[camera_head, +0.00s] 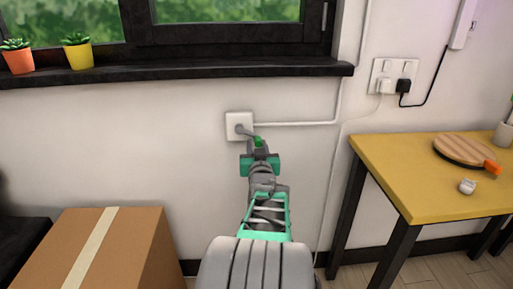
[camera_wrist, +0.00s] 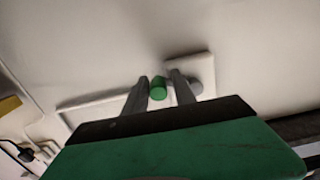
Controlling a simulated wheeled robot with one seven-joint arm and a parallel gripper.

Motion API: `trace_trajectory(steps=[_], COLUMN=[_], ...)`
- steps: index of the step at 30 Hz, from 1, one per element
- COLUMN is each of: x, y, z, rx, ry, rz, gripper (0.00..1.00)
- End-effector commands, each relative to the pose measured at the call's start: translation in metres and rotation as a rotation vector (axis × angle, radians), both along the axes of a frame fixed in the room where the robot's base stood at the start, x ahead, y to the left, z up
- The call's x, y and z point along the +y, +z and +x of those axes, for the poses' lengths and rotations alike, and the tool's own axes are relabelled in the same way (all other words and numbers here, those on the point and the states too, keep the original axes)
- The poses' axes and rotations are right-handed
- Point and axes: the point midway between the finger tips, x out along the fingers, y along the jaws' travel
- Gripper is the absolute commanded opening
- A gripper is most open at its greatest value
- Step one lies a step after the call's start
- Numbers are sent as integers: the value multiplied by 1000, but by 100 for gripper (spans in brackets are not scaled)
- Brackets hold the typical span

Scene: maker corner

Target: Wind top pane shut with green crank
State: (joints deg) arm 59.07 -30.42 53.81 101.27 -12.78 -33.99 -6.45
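The crank is on a white wall plate (camera_head: 239,119) below the window sill. Its grey arm (camera_head: 248,132) reaches toward me and ends in a green knob (camera_head: 259,141). My gripper (camera_wrist: 159,77) is at the knob; in the wrist view its two grey fingers stand apart on either side of the green knob (camera_wrist: 157,89). The knob lies close to the left finger, and a gap shows toward the right finger. The gripper looks open, not closed on the knob. Only the lower part of the dark-framed window (camera_head: 225,34) shows; the top pane is out of view.
The dark sill (camera_head: 190,75) juts out above the crank and holds two potted plants (camera_head: 77,51). A cardboard box (camera_head: 130,240) stands at lower left. A yellow table (camera_head: 400,165) is at right. A white cable (camera_head: 300,123) runs right from the plate. The wall around the plate is clear.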

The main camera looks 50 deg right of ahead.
Motion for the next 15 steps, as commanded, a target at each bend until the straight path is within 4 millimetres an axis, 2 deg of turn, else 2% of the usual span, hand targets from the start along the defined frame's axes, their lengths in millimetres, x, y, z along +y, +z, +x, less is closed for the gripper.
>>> trace_trajectory(steps=[1, 10, 15], x=[1, 3, 4], y=[0, 0, 1], z=[1, 3, 5], rx=[-1, -2, -4], ry=[2, 9, 13], rz=[1, 0, 0], gripper=[24, 0, 0])
